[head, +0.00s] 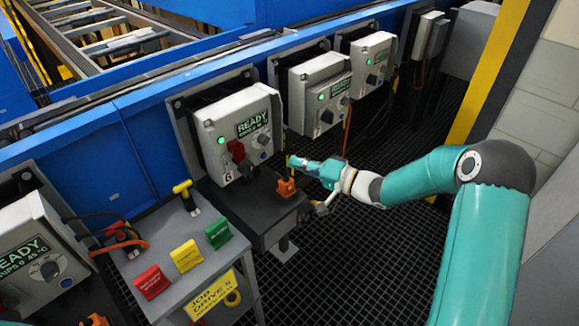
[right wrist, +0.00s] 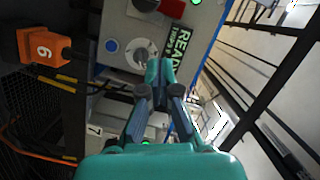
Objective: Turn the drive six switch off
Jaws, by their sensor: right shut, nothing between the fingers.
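The drive six box (head: 238,118) is grey, marked 6, with a lit green lamp (head: 221,140) and a READY display (head: 251,122). Its red switch handle (head: 237,150) sits below the display, beside a grey round knob (head: 263,139). In the right wrist view the red handle (right wrist: 172,9) is at the top edge, partly cut off, and the knob (right wrist: 136,54) is near the fingertips. My right gripper (head: 291,162) is shut and empty, just right of the box; its fingertips (right wrist: 158,66) overlap the panel, and contact cannot be told. My left gripper is not in view.
An orange block (head: 286,187), marked 6 in the wrist view (right wrist: 45,50), sits on the dark ledge below the box. A grey stand (head: 200,270) with red, yellow and green tags is at the front left. More drive boxes (head: 320,97) line the blue conveyor.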

